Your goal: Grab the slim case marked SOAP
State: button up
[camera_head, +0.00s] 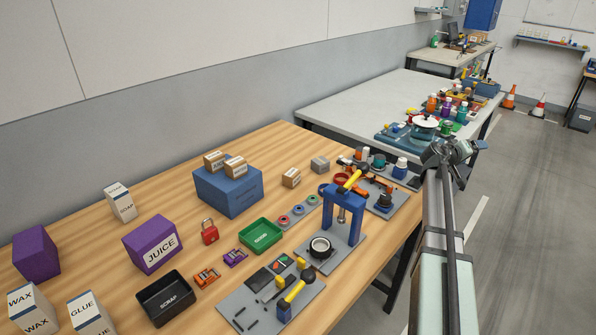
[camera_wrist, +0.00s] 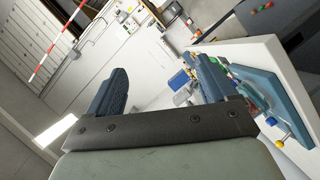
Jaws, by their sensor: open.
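The slim white case marked SOAP (camera_head: 119,202) stands upright at the back left of the wooden table (camera_head: 262,160), near the wall, in the head view. Its label faces front; the lettering is small. My gripper (camera_head: 455,150) is far to the right of it, raised beside the table's right end. In the wrist view my gripper (camera_wrist: 155,85) has its two dark fingers wide apart with nothing between them. The case does not show in the wrist view.
A purple JUICE box (camera_head: 152,243) stands in front of the case and a plain purple box (camera_head: 36,252) to its left. White WAX (camera_head: 33,308) and GLUE (camera_head: 90,314) boxes stand front left. A blue box (camera_head: 228,192) with small cartons is to the right.

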jog(key=w+a+r+n+t, duration=0.25)
jog(key=a+r, duration=0.45)
jog(key=r, duration=0.5)
jog(key=w+a+r+n+t, duration=0.15)
jog(key=a+r+t, duration=0.25)
jog(key=a+r, duration=0.6)
jog(key=w+a+r+n+t+y, duration=0.1)
jog(key=w+a+r, duration=0.1)
jog(key=a, duration=0.3)
jog(key=w+a+f+n+t+y, duration=0.1)
jog(key=w+a+f+y, duration=0.15)
jog(key=a, duration=0.55)
jog(key=w+a+f+n+y, duration=0.1)
jog(key=w+a+f+y, duration=0.15)
jog(key=a, duration=0.55)
jog(key=w+a+f+t+y, duration=0.1)
jog(key=w+a+f+y, duration=0.15)
jog(key=a, duration=0.55)
jog(key=n+g+y, duration=0.4)
jog(key=g+y, duration=0.4)
jog(key=y, duration=0.8)
send_over(117, 191)
jog(key=s+d, duration=0.2)
notch_tip(117, 191, down, 15)
jog(key=shift+d+f, duration=0.15)
jog(key=shift+f, duration=1.6)
jog(key=shift+d+f, duration=0.1)
jog(key=shift+f, duration=1.65)
jog(key=x, duration=0.5)
jog(key=shift+r, duration=0.15)
